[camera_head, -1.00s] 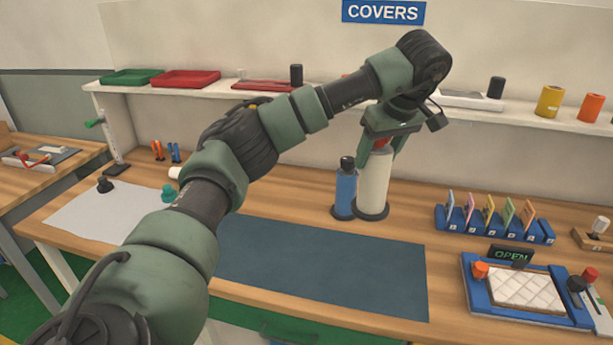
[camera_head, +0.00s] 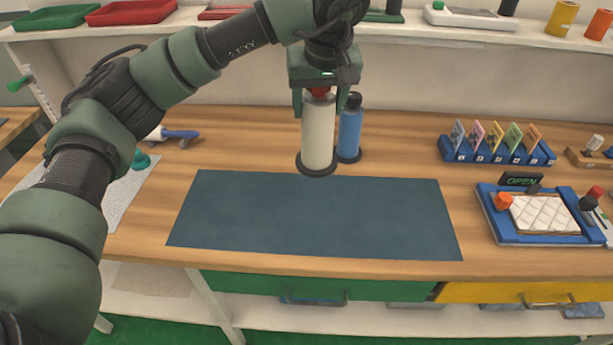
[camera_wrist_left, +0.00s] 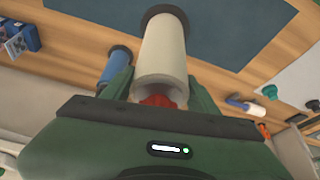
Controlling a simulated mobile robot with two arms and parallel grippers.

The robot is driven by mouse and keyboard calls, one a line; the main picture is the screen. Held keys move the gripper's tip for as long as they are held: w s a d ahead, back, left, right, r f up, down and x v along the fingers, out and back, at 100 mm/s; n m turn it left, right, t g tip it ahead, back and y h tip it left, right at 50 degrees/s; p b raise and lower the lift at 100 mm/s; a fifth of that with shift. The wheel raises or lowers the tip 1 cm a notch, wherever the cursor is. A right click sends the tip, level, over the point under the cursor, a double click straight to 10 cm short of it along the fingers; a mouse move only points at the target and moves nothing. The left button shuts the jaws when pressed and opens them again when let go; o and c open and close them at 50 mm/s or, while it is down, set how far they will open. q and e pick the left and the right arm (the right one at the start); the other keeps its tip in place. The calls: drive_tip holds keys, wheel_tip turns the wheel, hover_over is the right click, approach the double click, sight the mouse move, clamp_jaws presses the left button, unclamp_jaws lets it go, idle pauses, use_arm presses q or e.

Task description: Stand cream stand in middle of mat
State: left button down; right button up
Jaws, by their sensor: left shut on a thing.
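The cream stand (camera_head: 318,132) is a cream cylinder with a dark round base and a red top. My left gripper (camera_head: 318,95) is shut on its top from above and holds it upright. In the head view its base shows by the back edge of the dark blue mat (camera_head: 310,215); I cannot tell how far it is above the table. In the left wrist view the stand (camera_wrist_left: 164,50) is between the green fingers (camera_wrist_left: 160,90), with the mat (camera_wrist_left: 235,25) beyond its base. The mat is bare. My right gripper is not in view.
A blue bottle-like stand (camera_head: 349,130) with a dark top is just right of the cream one. A blue card rack (camera_head: 495,152) and a blue tray with a white quilted pad (camera_head: 543,214) are to the right. A pale sheet (camera_head: 130,195) lies left of the mat.

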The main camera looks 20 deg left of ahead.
sight(316, 154)
use_arm(q)
wheel_tip(316, 154, down, 11)
drive_tip(key=shift+a+r+p, duration=0.1)
drive_tip(key=shift+r+p, duration=0.05)
drive_tip(key=shift+p, duration=1)
drive_tip(key=shift+w+f, duration=0.1)
drive_tip(key=shift+f, duration=0.65)
wheel_tip(316, 154, down, 4)
drive_tip(key=shift+r+p, duration=0.1)
drive_tip(key=shift+p, duration=0.5)
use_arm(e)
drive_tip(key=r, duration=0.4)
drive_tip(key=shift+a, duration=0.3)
use_arm(q)
drive_tip(key=shift+c, duration=2.1)
unclamp_jaws()
drive_tip(key=shift+f, duration=0.25)
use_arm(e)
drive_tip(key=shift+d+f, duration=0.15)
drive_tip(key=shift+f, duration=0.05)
